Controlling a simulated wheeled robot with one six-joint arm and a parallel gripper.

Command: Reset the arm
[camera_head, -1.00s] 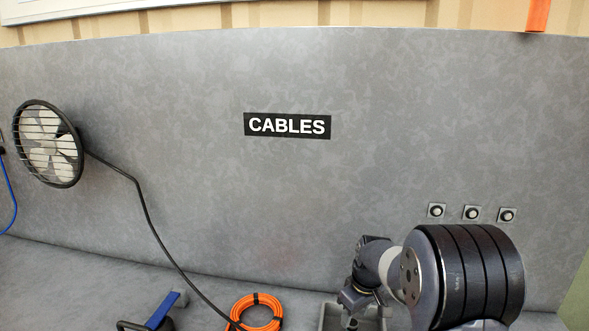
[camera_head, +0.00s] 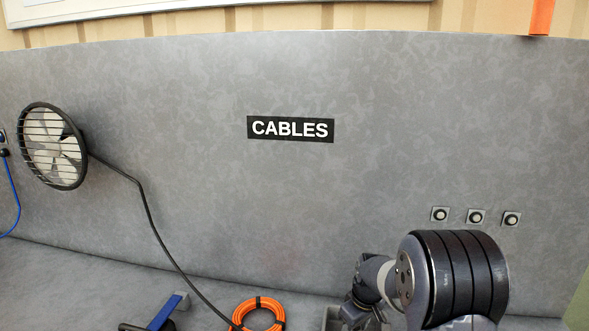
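My arm shows at the bottom right, with a thick dark ribbed joint (camera_head: 455,277) in front and a smaller wrist part behind it. My gripper (camera_head: 360,312) is at the lower end of that wrist part, partly cut off by the bottom edge and partly hidden. Its fingers cannot be made out.
A coil of orange cable (camera_head: 259,315) lies left of my gripper. A blue and black tool (camera_head: 165,312) lies further left. A fan (camera_head: 53,146) with a black cord is on the grey wall at the left. A CABLES sign (camera_head: 290,129) and three round buttons (camera_head: 475,217) are on the wall.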

